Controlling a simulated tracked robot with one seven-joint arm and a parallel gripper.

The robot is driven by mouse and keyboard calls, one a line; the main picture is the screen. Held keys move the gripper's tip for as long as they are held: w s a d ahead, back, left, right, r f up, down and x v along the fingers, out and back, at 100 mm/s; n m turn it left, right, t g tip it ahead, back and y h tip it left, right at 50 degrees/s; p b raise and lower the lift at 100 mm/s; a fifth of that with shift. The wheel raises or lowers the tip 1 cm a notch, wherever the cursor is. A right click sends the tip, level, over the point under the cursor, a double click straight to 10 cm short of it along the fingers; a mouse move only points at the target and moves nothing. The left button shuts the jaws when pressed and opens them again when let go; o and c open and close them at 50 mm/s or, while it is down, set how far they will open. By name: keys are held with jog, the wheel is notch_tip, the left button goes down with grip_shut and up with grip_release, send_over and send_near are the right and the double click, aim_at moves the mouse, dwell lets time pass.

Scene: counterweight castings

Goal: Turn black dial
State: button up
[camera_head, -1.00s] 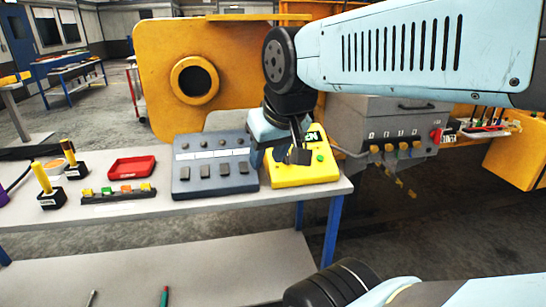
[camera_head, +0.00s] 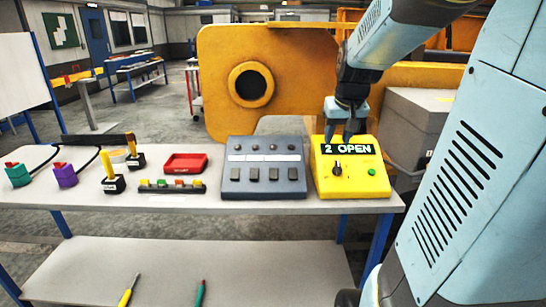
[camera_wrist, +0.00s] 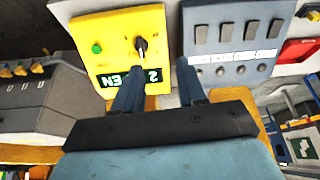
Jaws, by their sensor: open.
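The black dial (camera_head: 337,168) sits on the sloped face of a yellow control box (camera_head: 351,188), left of a green button (camera_head: 371,172). The dial also shows in the wrist view (camera_wrist: 141,45), with a pale pointer mark. The box's display (camera_head: 348,149) reads "2 OPEN"; in the wrist view it is upside down and partly hidden by a finger. My gripper (camera_head: 345,133) is open and empty at the box's back edge, beyond the display and apart from the dial. In the wrist view my fingers (camera_wrist: 160,66) spread between the yellow box and the grey panel.
A grey panel (camera_head: 263,186) with several switches stands just left of the yellow box. A red tray (camera_head: 186,162), a strip of coloured buttons (camera_head: 172,187) and joysticks (camera_head: 112,180) stand farther left on the table (camera_head: 225,207). A large yellow casting (camera_head: 220,70) stands behind.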

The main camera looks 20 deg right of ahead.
send_near(338, 166)
jog(key=shift+m, duration=0.4)
jog(key=x, duration=0.9)
jog(key=shift+w+d+f, duration=0.15)
jog(key=shift+f, duration=0.1)
jog(key=c, duration=0.6)
jog(key=shift+c, duration=0.4)
